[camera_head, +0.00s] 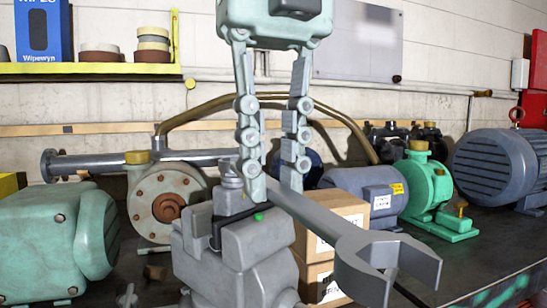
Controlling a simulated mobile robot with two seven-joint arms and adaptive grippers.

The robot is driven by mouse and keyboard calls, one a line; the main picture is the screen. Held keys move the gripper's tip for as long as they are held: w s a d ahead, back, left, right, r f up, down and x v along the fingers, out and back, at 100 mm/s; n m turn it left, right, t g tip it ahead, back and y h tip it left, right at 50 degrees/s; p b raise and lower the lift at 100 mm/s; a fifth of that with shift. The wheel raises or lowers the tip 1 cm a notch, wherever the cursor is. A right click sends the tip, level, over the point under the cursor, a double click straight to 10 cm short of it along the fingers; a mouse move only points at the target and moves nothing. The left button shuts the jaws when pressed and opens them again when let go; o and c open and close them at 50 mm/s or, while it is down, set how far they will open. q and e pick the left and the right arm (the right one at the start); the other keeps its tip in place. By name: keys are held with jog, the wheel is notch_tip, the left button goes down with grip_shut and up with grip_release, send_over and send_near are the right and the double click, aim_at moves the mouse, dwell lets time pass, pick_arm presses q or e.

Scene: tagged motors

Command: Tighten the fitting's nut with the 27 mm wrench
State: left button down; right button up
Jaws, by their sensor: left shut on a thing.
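A large grey open-ended wrench (325,222) slants across the middle of the view. Its open jaw is near me at the lower right. My left gripper (270,178) comes down from the top centre with its fingers around the wrench's far end and is shut on it. No size mark on the wrench can be read. My right gripper is not in view.
Cardboard boxes (335,212) stand behind the wrench. A green pump (430,190) and blue motors (495,165) are at the right. A teal motor (50,245) and a flanged pump (165,200) are at the left. The dark bench (470,262) is partly bare at the right.

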pick_arm(q)
jog(key=shift+f, duration=0.25)
dwell(0.3)
jog(key=shift+s+a+m, duration=0.2)
jog(key=shift+a+m, duration=0.4)
jog(key=shift+a, duration=0.05)
jog(key=shift+s+a+m, duration=0.2)
jog(key=shift+a+m, duration=0.4)
jog(key=shift+a, duration=0.05)
jog(key=shift+a, duration=0.1)
jog(key=shift+a+r+m, duration=0.1)
jog(key=shift+a+m, duration=1.1)
jog(key=shift+a, duration=0.05)
